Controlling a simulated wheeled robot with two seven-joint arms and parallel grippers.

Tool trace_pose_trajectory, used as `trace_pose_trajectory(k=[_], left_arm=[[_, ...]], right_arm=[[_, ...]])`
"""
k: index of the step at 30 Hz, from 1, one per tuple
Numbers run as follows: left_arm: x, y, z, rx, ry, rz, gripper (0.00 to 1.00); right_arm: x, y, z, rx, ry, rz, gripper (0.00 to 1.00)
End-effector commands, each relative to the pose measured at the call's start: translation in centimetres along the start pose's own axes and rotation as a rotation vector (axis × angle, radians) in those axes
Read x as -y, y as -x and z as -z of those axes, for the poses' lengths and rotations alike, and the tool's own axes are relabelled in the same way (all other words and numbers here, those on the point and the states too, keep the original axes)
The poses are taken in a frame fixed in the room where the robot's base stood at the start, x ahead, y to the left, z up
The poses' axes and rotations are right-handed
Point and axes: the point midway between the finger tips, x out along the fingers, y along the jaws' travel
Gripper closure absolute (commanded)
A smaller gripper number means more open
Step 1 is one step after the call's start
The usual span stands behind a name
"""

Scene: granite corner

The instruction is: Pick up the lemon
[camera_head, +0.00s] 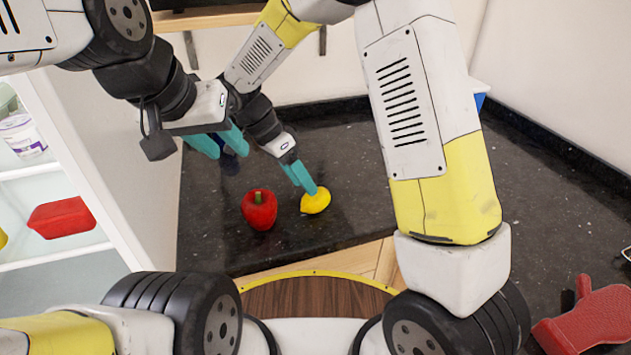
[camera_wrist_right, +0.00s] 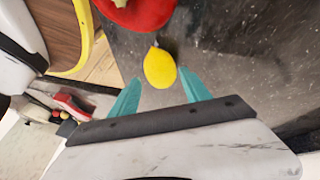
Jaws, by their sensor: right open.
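The yellow lemon (camera_head: 316,202) lies on the dark granite counter, just right of a red bell pepper (camera_head: 259,210). My right gripper (camera_head: 307,186) is low over the counter at the lemon, and its teal fingers partly cover the lemon's upper left side. In the right wrist view the lemon (camera_wrist_right: 160,69) sits centred ahead of the gap between the open fingertips, with nothing gripped. My left gripper (camera_head: 219,143) hangs higher, left and behind the pepper, with its teal fingers apart and nothing visible between them.
The pepper also shows close beside the lemon in the right wrist view (camera_wrist_right: 137,12). White shelves with a red container (camera_head: 62,217) stand at left. A red mitt-like item (camera_head: 590,318) is at lower right. The counter right of the lemon is clear.

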Motion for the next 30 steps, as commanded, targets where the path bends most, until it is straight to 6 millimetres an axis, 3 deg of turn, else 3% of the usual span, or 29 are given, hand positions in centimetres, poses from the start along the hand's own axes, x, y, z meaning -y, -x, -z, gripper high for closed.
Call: trace_pose_trajectory(k=[9, 18, 20, 26, 30], left_arm=[[0.0, 0.0, 0.0, 0.0, 0.0, 0.0, 0.64], [0.0, 0.0, 0.0, 0.0, 0.0, 0.0, 0.64], [0.0, 0.0, 0.0, 0.0, 0.0, 0.0, 0.64], [0.0, 0.0, 0.0, 0.0, 0.0, 0.0, 0.64], [0.0, 0.0, 0.0, 0.0, 0.0, 0.0, 0.64]], right_arm=[[0.1, -4.4, 0.3, 0.001, 0.002, -0.002, 0.44], [0.1, -5.0, 0.3, 0.001, 0.002, 0.0, 0.44], [0.1, -5.0, 0.3, 0.001, 0.002, 0.0, 0.52], [0.1, -5.0, 0.3, 0.001, 0.002, 0.001, 0.92], [0.1, -5.0, 0.3, 0.001, 0.002, 0.001, 0.94]])
